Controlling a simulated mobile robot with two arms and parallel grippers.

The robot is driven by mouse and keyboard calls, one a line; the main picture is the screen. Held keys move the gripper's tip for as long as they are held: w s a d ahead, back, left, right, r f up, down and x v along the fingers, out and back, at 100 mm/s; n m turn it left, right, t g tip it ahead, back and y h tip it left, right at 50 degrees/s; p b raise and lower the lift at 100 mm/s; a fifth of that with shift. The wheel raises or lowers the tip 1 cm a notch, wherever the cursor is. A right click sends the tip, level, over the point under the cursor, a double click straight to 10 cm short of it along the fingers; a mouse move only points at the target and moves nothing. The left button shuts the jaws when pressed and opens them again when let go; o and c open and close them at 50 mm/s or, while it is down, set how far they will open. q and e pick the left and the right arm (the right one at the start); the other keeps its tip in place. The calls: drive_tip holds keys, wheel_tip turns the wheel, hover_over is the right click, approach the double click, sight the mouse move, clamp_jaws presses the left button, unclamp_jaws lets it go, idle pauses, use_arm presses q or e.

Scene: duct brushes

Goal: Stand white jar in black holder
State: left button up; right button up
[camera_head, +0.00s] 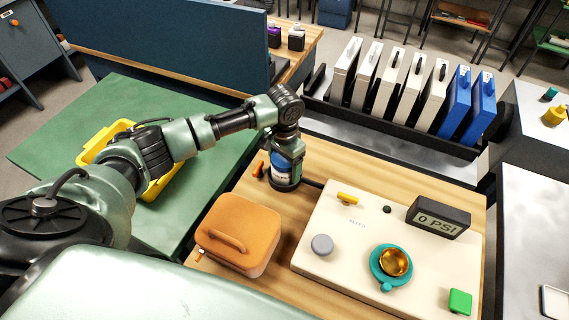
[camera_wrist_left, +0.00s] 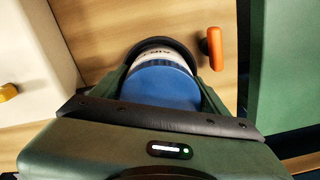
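The white jar (camera_head: 281,177) with a blue top stands upright in the black holder (camera_head: 286,187), behind the orange case. In the left wrist view its blue top (camera_wrist_left: 160,86) faces me, with part of a printed white label beyond it. A dark rim of the holder (camera_wrist_left: 158,42) curves round its far side. My left gripper (camera_head: 286,165) reaches down over the jar, a finger on each side, and looks shut on it. The gripper hides much of the jar, and I cannot see how deep it sits. My right gripper is not in view.
An orange case (camera_head: 240,232) and a cream panel (camera_head: 335,262) with a gauge and knobs stand in front on the wooden table. An orange handle (camera_wrist_left: 213,48) is close beside the holder. A yellow tray (camera_head: 163,183) lies under my left arm. White and blue binders (camera_head: 458,100) stand behind.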

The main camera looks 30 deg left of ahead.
use_arm(q)
drive_tip(key=shift+o, duration=0.9)
drive_tip(key=shift+r, duration=0.1)
wheel_tip(320, 180, up, 12)
drive_tip(key=shift+r+b, duration=0.25)
drive_tip(key=shift+b, duration=0.25)
